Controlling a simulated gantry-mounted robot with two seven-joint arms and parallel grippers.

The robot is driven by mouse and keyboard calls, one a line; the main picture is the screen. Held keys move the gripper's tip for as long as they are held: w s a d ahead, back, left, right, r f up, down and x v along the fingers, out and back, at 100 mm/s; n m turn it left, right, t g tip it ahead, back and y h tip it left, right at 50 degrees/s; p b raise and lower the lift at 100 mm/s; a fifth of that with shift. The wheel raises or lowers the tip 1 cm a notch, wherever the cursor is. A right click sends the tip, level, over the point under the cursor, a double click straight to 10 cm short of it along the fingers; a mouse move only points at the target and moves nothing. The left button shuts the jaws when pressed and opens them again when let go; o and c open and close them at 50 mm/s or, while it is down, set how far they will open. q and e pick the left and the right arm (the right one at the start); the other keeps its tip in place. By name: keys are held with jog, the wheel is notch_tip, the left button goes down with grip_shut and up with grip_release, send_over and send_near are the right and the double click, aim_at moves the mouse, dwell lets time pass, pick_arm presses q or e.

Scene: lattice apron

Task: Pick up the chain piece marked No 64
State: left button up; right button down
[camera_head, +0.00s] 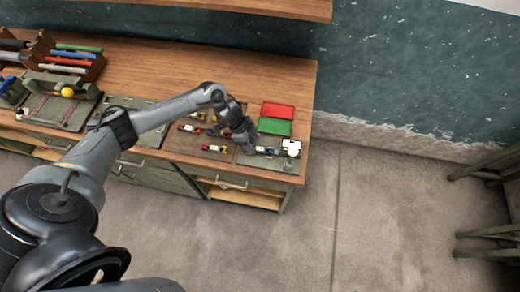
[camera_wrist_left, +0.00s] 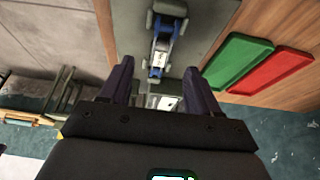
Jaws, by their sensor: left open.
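A blue and grey chain piece (camera_wrist_left: 164,38) with a small white label lies on the grey mat in the left wrist view; the label's number is too small to read. It also shows in the head view (camera_head: 265,151), just right of my left gripper (camera_head: 250,149). My left gripper (camera_wrist_left: 158,68) is open, its fingers either side of the labelled end of this piece in the picture. Contact cannot be told. Other chain pieces with red, white and yellow parts (camera_head: 189,128) (camera_head: 214,149) lie left of the gripper, their marks unreadable. My right gripper is out of view.
A red tray (camera_head: 278,110) and a green tray (camera_head: 274,127) lie behind the gripper on the wooden bench (camera_head: 190,75). A white object (camera_head: 291,146) stands near the bench's right end. Racks with coloured bars (camera_head: 75,60) are at the far left.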

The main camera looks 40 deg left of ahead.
aim_at(259, 149)
pick_arm(q)
jog(key=shift+p+x, duration=0.35)
jog(key=shift+x, duration=2.35)
jog(key=shift+d+r, duration=0.1)
jog(key=shift+d, duration=0.05)
jog(key=shift+c, duration=0.4)
grip_shut()
